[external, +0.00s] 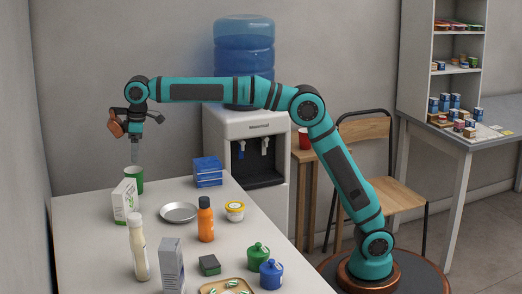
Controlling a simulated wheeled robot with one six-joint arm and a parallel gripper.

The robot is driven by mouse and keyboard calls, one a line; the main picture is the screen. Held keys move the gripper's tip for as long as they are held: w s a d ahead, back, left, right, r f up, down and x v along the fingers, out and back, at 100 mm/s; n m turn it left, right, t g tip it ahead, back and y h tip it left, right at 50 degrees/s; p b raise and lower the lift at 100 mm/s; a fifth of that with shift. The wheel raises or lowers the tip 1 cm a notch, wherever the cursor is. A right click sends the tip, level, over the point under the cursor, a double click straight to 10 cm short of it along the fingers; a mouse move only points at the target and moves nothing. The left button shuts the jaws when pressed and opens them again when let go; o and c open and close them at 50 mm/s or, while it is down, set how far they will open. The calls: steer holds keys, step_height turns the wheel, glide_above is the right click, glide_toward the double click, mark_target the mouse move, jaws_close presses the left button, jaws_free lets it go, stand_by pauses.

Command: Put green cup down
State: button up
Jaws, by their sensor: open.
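The green cup (138,178) stands upright on the white counter (110,225) at its far left, partly hidden behind a white and green box (125,201). My gripper (136,160) points straight down from the raised arm. Its fingers are directly above the cup, with the tips close to the rim. The gripper is open. Whether the tips touch the cup or reach inside the rim is too small to tell.
A metal dish (179,212), blue boxes (207,172), an orange bottle (206,220), a yellow tub (235,211), a cream bottle (139,250) and a grey carton (172,265) stand nearby. A water cooler (246,125) is behind. Bare counter lies left of the cream bottle.

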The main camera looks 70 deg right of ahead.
steer(key=shift+r, duration=0.2)
steer(key=s+d+r+m+t+y, duration=0.1)
steer(key=s+d+r+t, duration=0.2)
steer(key=s+d+r, duration=0.4)
steer(key=s+d+r+m+t, duration=0.1)
steer(key=s+d+r+t, duration=0.1)
steer(key=s+d, duration=0.55)
steer(key=s+d+r+m+t+y, duration=0.1)
steer(key=s+d+r+t, duration=0.3)
steer(key=d, duration=0.5)
steer(key=s+d+f+m+t+h, duration=0.1)
steer(key=s+d, duration=0.5)
steer(key=s, duration=0.7)
steer(key=s+d+f+m+t+h, duration=0.1)
steer(key=s+d+t, duration=0.5)
steer(key=s, duration=0.8)
step_height(320, 180, down, 2)
steer(key=shift+s+d+m+h, duration=0.25)
steer(key=shift+d+m+h, duration=0.05)
steer(key=shift+d+m, duration=0.4)
